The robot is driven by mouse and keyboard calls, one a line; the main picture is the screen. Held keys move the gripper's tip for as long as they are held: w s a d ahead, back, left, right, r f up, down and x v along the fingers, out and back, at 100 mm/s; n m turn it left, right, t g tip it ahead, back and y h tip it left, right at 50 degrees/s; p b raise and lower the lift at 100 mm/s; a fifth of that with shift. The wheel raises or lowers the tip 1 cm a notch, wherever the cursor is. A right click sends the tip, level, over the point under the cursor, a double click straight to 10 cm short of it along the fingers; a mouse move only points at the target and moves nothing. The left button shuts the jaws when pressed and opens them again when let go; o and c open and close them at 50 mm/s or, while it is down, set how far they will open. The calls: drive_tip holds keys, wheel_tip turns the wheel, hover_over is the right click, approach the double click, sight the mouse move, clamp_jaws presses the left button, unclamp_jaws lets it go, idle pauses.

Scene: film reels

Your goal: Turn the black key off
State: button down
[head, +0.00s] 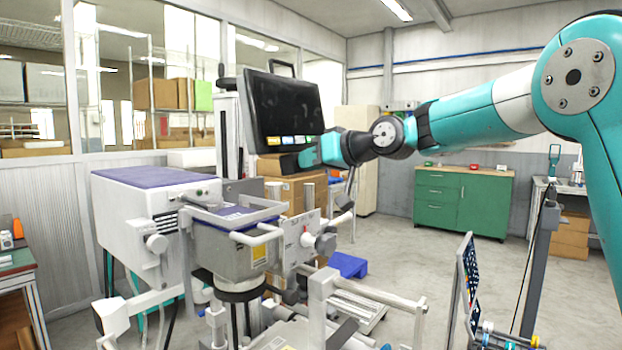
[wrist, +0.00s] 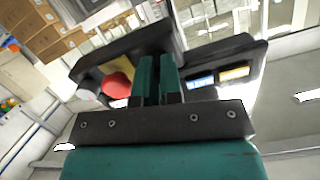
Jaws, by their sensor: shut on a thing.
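My gripper (head: 306,159) is at the black control box (head: 274,165) under the lower edge of the dark monitor (head: 285,108). In the wrist view my gripper's two teal fingers (wrist: 158,66) are close together, shut on the black key at this box (wrist: 120,52). The key itself is hidden between and behind the fingers, so its angle cannot be told.
The monitor's lit lower strip (wrist: 220,75) lies close to the right of the fingers. A white machine with a purple top (head: 150,185) and metal arms stands below left. A green cabinet (head: 462,200) stands at the back right, with open floor before it.

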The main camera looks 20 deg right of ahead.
drive_tip(key=shift+f+n+b, duration=0.15)
drive_tip(key=shift+n+b, duration=0.95)
drive_tip(key=shift+n, duration=0.1)
drive_tip(key=c, duration=1.3)
unclamp_jaws()
drive_tip(key=b+v, duration=0.3)
drive_tip(key=v, duration=1.4)
drive_tip(key=shift+s+r, duration=0.2)
drive_tip(key=shift+s, duration=0.1)
